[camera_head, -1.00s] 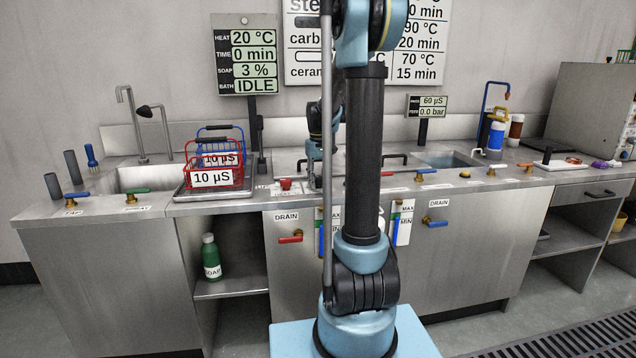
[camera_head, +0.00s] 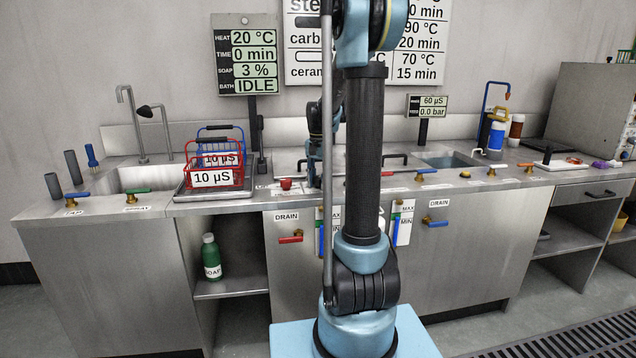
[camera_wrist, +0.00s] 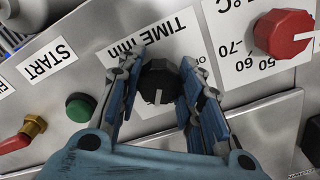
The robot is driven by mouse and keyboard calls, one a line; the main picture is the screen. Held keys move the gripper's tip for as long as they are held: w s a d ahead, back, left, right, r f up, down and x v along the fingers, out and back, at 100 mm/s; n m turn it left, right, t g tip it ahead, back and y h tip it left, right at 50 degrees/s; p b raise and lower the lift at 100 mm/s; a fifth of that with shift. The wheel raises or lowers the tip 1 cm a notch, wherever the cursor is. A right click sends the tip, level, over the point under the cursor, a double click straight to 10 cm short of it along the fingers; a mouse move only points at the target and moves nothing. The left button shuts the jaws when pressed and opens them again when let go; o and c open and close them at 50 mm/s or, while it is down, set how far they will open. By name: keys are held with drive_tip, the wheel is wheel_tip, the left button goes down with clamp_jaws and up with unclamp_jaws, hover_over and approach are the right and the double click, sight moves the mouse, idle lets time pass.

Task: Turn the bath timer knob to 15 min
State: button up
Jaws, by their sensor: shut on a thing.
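The bath timer knob (camera_wrist: 160,82) is black and round, on a white plate lettered TIME min (camera_wrist: 166,36), which appears upside down in the wrist view. Its white mark points toward the picture's bottom. My gripper (camera_wrist: 162,68) has a blue finger on each side of the knob and is shut on it. The fingers cover most of the dial scale, so the setting cannot be read there. In the head view the knob is hidden behind my arm. The wall display (camera_head: 252,55) reads TIME 0 min and BATH IDLE.
A red temperature knob (camera_wrist: 284,33) sits beside the timer at upper right. A green START button (camera_wrist: 80,107) and a red-handled brass valve (camera_wrist: 30,128) lie to the left. Red and blue baskets (camera_head: 214,178) stand on the counter left of my arm.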

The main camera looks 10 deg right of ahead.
sight(318, 177)
drive_tip(key=shift+w+m, duration=0.15)
drive_tip(key=shift+m, duration=0.35)
drive_tip(key=o, duration=1.1)
drive_tip(key=shift+c, duration=0.2)
wheel_tip(318, 177, up, 12)
